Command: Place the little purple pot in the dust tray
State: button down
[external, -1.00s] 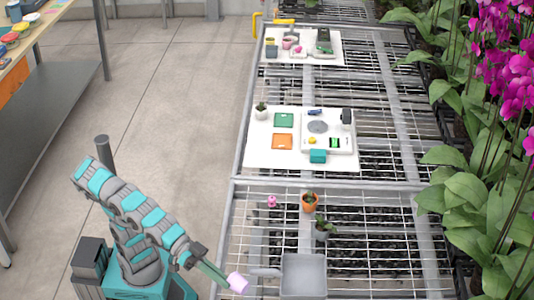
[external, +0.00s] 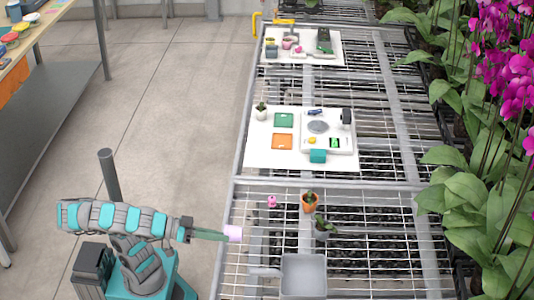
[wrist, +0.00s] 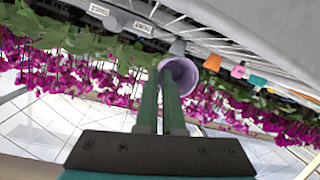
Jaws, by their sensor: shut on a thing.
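The little purple pot (external: 235,233) is held at the tips of my gripper (external: 225,236), near the left edge of the mesh bench. It lies on its side, in line with the fingers. In the wrist view the purple pot (wrist: 183,72) shows its open mouth, with my gripper's two green fingers (wrist: 160,75) close together at its rim. The dust tray (external: 303,272) is a grey open pan with a handle to its left. It rests on the bench, to the right of and nearer the camera than the pot, and looks empty.
An orange pot (external: 309,203) and a grey pot (external: 322,231) with plants stand behind the tray. A small pink item (external: 271,201) is left of them. A white board (external: 258,153) with several items lies farther back. Orchids line the right side.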

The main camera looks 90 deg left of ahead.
send_over(253, 262)
jog(key=d, duration=0.3)
jog(key=shift+w+f+p, duration=0.25)
jog(key=shift+f+p, duration=0.1)
jog(key=shift+f, duration=0.2)
jog(key=shift+s+f+b, duration=0.1)
jog(key=shift+f+b, duration=0.2)
jog(key=shift+f, duration=1.4)
jog(key=shift+f, duration=0.2)
jog(key=c, duration=1.3)
grip_release()
